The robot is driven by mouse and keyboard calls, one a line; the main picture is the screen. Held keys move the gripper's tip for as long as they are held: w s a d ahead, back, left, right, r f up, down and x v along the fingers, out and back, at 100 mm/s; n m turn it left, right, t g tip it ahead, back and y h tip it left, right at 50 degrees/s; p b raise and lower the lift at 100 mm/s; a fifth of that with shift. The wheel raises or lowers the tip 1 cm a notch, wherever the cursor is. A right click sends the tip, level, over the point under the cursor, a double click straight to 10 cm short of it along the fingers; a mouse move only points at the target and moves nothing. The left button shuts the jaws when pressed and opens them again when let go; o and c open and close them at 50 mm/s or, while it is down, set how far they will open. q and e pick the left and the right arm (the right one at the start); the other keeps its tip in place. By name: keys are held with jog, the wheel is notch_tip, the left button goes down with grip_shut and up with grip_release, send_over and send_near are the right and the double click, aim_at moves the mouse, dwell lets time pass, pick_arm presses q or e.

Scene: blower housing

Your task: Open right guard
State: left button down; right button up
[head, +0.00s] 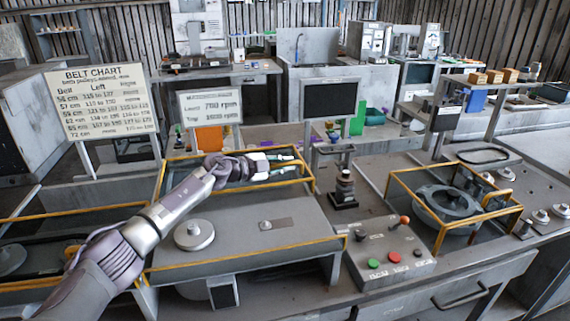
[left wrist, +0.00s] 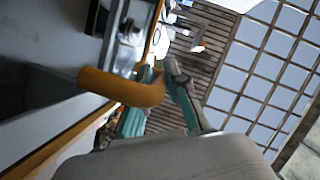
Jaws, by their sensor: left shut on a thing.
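A yellow-edged guard frame (head: 308,179) stands along the back of the grey machine bed in the middle of the head view. My left arm reaches across the bed. My left gripper (head: 284,166), with teal fingers, is at the top bar of this frame. In the left wrist view a thick yellow bar (left wrist: 122,87) bends close to the teal fingers (left wrist: 163,105), which are shut on it. The exact contact is partly hidden by the bar. My right gripper is not in view.
A separate yellow frame surrounds a round grey housing (head: 448,203) at right. A control box (head: 390,252) with green and red buttons stands between. A dark-based post (head: 344,190) is close right of the gripper. A belt chart sign (head: 97,100) stands at left.

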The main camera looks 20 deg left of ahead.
pick_arm(q)
jog(key=shift+s+d, duration=0.1)
jog(key=shift+s, duration=0.05)
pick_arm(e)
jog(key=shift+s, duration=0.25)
pick_arm(q)
jog(key=c, duration=1.2)
grip_release()
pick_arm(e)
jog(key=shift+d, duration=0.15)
